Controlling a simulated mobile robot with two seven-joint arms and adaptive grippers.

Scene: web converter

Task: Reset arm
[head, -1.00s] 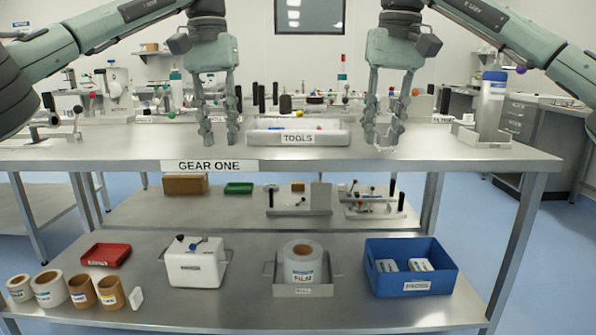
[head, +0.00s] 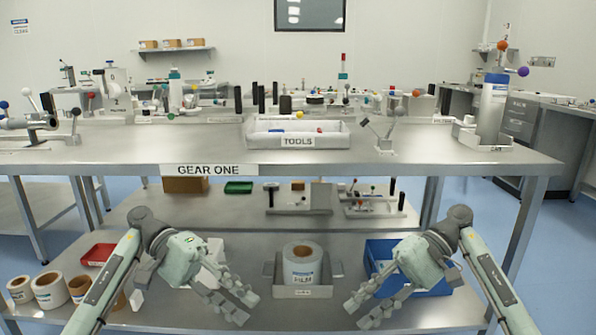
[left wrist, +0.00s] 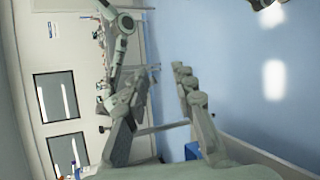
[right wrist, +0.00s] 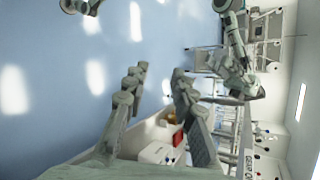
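My left gripper (head: 241,306) hangs low in the head view, in front of the lower shelf and partly over a white box. Its fingers are apart with nothing between them; the left wrist view (left wrist: 155,95) shows the same gap. My right gripper (head: 355,305) is low at the right, partly over the blue bin (head: 380,252). Its fingers are also apart and empty, and the right wrist view (right wrist: 158,92) agrees. Both arms come up from the bottom of the head view, folded in front of the table (head: 400,158), and the grippers point inward toward each other.
The tabletop holds a tools tray (head: 297,141), a tall blue-topped container (head: 490,105) at the right and several small fixtures. On the lower shelf stand a film roll (head: 302,265), a red tray (head: 97,254) and several tape rolls (head: 48,290). Blue floor lies at both sides.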

